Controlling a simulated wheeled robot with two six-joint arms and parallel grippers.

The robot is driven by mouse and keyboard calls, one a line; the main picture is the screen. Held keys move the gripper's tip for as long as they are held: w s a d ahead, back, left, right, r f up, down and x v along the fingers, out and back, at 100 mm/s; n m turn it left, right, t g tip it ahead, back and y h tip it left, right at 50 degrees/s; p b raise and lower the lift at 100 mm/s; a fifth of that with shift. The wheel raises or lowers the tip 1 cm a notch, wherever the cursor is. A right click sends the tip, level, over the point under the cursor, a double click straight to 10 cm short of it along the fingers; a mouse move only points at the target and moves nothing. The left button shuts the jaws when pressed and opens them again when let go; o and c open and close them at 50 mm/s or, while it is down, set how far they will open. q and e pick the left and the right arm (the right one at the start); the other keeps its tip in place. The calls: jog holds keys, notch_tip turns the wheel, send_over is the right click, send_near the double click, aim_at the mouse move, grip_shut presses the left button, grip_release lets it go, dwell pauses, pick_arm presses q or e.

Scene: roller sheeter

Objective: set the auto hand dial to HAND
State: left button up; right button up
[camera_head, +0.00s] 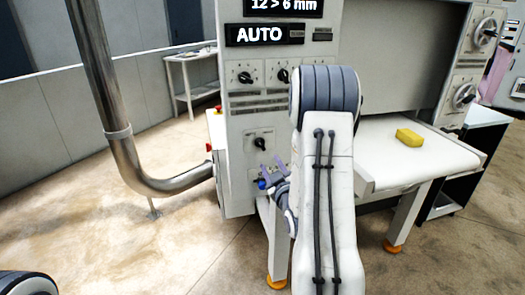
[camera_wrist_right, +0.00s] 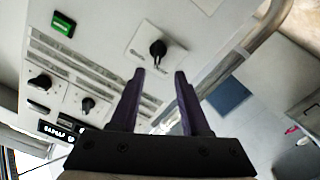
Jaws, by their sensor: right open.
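The machine's front panel carries a lone black dial (camera_head: 260,142) on a pale plate, below two other dials. I take it as the auto hand dial, but its lettering is too small to read. A display (camera_head: 262,34) above reads AUTO. My right gripper (camera_head: 270,166) is just below this dial, partly hidden by my arm. In the right wrist view the dial (camera_wrist_right: 157,48) lies just beyond the open, empty fingertips (camera_wrist_right: 160,74), apart from them. My left gripper is out of view.
Two upper dials (camera_head: 245,77) (camera_head: 283,75) sit above vent slots. A red button (camera_head: 209,147) projects from the machine's left side. A thick metal pipe (camera_head: 160,185) curves in at left. A yellow block (camera_head: 409,137) lies on the white table (camera_head: 400,160) at right.

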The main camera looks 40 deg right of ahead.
aim_at(262, 146)
jog(key=p+x, duration=0.1)
jog(key=x, duration=0.3)
jog(key=p+x, duration=0.1)
jog(key=x, duration=0.4)
jog(key=shift+s+d+r+p, duration=0.1)
jog(key=shift+d+r+p, duration=0.1)
jog(key=shift+p, duration=0.15)
jog(key=shift+w+d+f, duration=0.1)
jog(key=shift+w+d, duration=0.1)
jog(key=shift+w, duration=0.4)
grip_shut()
